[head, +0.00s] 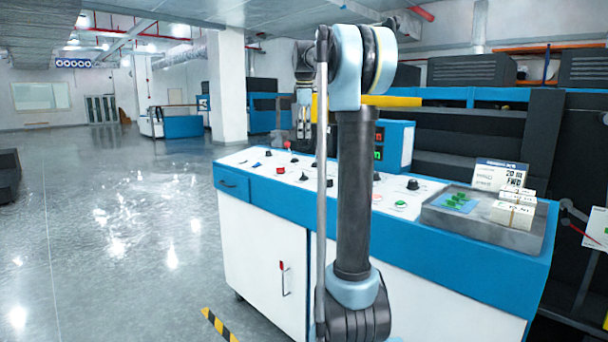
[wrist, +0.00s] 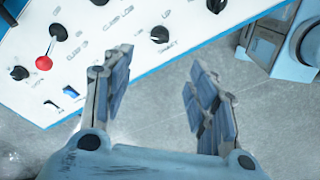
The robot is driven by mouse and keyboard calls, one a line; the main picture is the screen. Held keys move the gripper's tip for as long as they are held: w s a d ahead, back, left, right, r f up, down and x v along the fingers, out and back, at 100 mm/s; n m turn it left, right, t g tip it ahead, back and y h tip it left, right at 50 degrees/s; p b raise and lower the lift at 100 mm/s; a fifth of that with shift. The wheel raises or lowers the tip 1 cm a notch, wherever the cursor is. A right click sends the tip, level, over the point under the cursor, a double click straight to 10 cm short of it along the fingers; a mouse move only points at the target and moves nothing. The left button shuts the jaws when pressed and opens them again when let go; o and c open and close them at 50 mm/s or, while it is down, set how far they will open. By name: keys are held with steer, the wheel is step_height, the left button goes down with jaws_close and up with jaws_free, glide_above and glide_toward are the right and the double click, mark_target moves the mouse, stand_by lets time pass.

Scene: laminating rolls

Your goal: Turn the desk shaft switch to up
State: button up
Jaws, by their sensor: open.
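The control desk (head: 262,210) has a white sloped top with several black knobs, a red button and small switches. In the wrist view the panel (wrist: 95,70) fills the upper left. My gripper (head: 304,122) hangs over the desk's far side in the head view. In the wrist view my gripper (wrist: 162,78) is open and empty, with its left finger overlapping the panel edge.
A grey tray (head: 470,232) with white boxes (head: 512,212) and green pieces (head: 457,199) lies at the desk's right end. A blue-and-white box with displays (head: 397,145) stands behind the panel. Open floor (head: 110,220) lies left of the desk. Dark machinery stands behind.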

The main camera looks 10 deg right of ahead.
mark_target(303, 175)
steer(key=f, duration=0.5)
steer(key=w+f, duration=0.1)
steer(key=f, duration=0.5)
steer(key=w+f, duration=0.1)
steer(key=f, duration=0.5)
steer(key=shift+w+d+f, duration=0.1)
steer(key=shift+w+d, duration=0.05)
